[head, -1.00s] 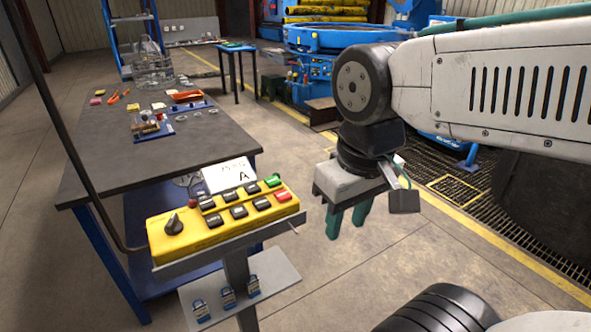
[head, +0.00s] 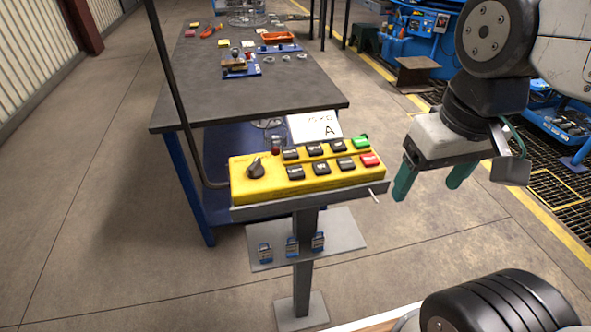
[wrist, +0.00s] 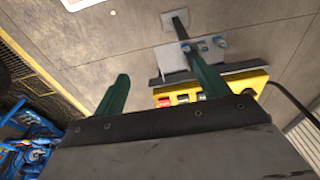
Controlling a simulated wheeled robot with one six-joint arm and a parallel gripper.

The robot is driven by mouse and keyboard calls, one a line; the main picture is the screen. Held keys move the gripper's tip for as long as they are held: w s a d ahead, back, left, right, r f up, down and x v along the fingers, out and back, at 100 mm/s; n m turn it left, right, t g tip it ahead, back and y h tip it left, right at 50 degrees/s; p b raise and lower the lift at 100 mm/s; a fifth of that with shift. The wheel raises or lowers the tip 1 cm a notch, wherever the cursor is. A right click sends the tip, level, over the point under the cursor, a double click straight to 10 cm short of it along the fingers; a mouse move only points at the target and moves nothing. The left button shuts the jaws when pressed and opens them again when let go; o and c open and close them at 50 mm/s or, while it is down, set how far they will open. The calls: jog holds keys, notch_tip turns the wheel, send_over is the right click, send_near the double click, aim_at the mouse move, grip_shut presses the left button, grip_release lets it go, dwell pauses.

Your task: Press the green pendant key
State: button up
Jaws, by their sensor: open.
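The yellow pendant box (head: 240,180) sits on a grey post stand, with a black rotary knob (head: 256,168) at its left and two rows of keys. The green key (head: 361,143) is at the right end of the back row, behind the red key (head: 370,160). My gripper (head: 430,190) is open and empty, to the right of the box and apart from it. In the wrist view its two green fingers (wrist: 160,85) point toward the floor and stand. The yellow box also shows there (wrist: 235,84), partly hidden by the gripper body; I cannot make out the green key there.
A white card marked A (head: 312,127) stands behind the box. A grey shelf (head: 345,232) below holds several blue padlocks. The dark workbench (head: 270,95) behind carries small parts and an orange tray (head: 278,37). Open floor lies left and right of the stand.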

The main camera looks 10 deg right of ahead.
grip_shut()
dwell(0.3)
dwell(1.6)
